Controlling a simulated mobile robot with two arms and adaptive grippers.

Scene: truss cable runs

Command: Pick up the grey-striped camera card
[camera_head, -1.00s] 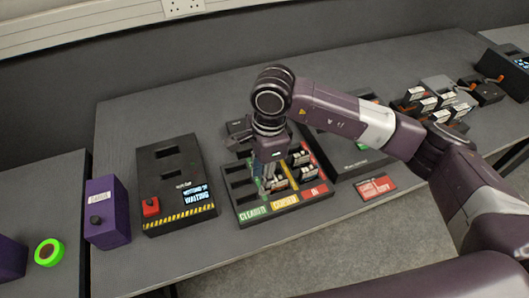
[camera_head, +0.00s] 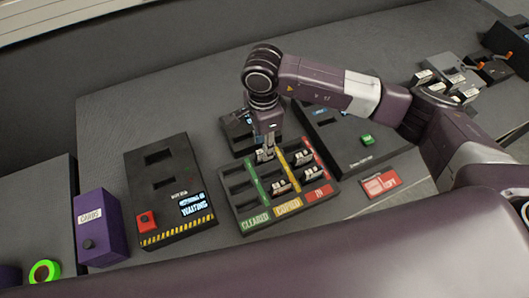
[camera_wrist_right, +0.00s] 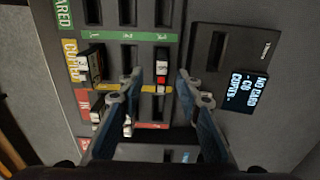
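The three-column tray (camera_head: 248,224), labelled CLEARED, COPIED and IN, holds several dark cards with pale labels. My right gripper (camera_head: 265,154) points down over the back of the COPIED column. I cannot tell which card is grey-striped. My left gripper is not in view.
A black device (camera_head: 176,208) with a red button and WAITING screen stands left of the tray. A purple CARDS box (camera_head: 100,232) is farther left. Another black device (camera_head: 340,145) is right of the tray; a red sign (camera_head: 380,184) lies in front of it.

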